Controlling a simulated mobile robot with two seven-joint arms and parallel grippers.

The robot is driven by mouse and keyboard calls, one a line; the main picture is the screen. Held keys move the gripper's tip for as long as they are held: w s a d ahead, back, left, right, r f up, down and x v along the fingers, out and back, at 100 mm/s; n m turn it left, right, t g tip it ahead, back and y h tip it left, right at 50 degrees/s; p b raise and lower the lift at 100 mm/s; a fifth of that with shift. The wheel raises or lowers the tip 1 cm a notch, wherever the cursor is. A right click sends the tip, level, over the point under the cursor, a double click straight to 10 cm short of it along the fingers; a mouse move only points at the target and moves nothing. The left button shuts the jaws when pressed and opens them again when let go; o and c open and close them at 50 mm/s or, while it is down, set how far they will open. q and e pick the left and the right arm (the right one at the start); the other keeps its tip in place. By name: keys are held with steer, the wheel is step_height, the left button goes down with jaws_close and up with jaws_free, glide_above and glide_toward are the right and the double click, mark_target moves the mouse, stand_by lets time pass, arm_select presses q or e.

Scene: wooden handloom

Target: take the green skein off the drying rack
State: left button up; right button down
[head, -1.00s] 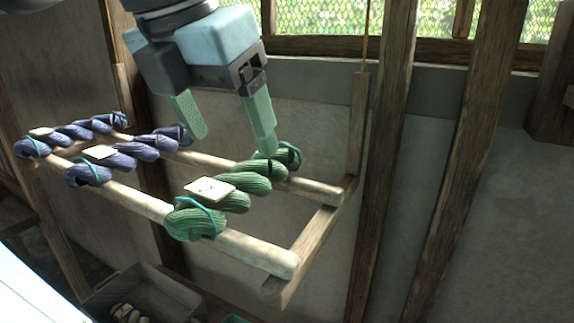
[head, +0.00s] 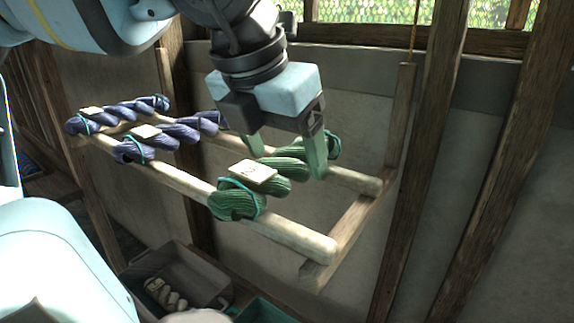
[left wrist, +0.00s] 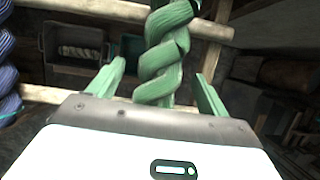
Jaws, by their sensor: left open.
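The green skein (head: 238,204) is a twisted hank with teal ties and a pale tag (head: 253,172). It lies across the two pale rails of the drying rack (head: 291,235), near their right end. My left gripper (head: 287,160) is open above it, one green fingertip on either side of the skein's middle. In the left wrist view the skein (left wrist: 166,55) runs between the two spread fingers (left wrist: 160,85), with room on both sides. Whether a finger touches it cannot be told. My right gripper is not in view.
Two purple skeins, one nearer (head: 172,135) and one farther left (head: 100,118), hang on the same rails. A grey crate (head: 213,284) with a pale skein and a teal crate (head: 268,312) stand below. Wooden posts (head: 425,150) rise at the right.

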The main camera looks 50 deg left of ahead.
arm_select(q)
steer(key=shift+w+f, duration=0.15)
steer(key=shift+f, duration=0.3)
steer(key=c, duration=1.1)
steer(key=shift+c, duration=0.2)
steer(key=shift+r, duration=0.15)
